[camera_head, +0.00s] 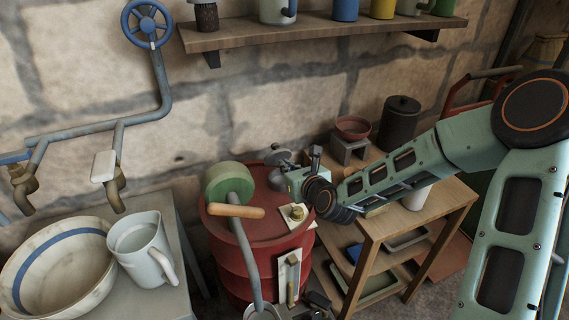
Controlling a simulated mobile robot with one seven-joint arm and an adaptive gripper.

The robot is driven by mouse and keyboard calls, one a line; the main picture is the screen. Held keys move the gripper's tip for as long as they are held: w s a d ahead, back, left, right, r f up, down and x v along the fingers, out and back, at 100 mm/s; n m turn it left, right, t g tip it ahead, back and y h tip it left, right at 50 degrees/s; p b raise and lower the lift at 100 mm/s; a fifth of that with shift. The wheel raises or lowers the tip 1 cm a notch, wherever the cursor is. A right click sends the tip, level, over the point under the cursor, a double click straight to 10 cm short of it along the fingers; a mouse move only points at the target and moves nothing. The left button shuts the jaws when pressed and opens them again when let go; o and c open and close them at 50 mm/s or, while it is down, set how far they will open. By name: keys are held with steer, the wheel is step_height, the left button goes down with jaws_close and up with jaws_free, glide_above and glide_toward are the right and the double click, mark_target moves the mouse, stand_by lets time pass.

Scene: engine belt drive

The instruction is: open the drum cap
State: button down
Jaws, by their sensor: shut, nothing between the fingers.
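A red drum (226,262) stands at the centre. A small yellowish cap-like piece (297,212) sits on a pale square patch on the right of its top; I cannot tell whether this is the drum cap. A round grey disc (277,156) shows at the back of the drum top, partly hidden by my gripper. My gripper (276,179) is over the back right of the drum top, shut and empty, beside the grey disc and behind the yellowish piece. Whether it touches the disc is too small to tell.
A green wheel (222,181) and a crank with a wooden handle (236,211) stand at the drum's left. A wooden shelf unit (377,225) is close on the right, bearing a dark canister (399,122). A bowl (58,268) and white jug (141,246) stand left.

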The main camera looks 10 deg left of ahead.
steer(key=shift+w+a+r, duration=0.25)
steer(key=shift+w+a, duration=0.05)
steer(key=shift+w, duration=0.25)
steer(key=shift+r, duration=0.15)
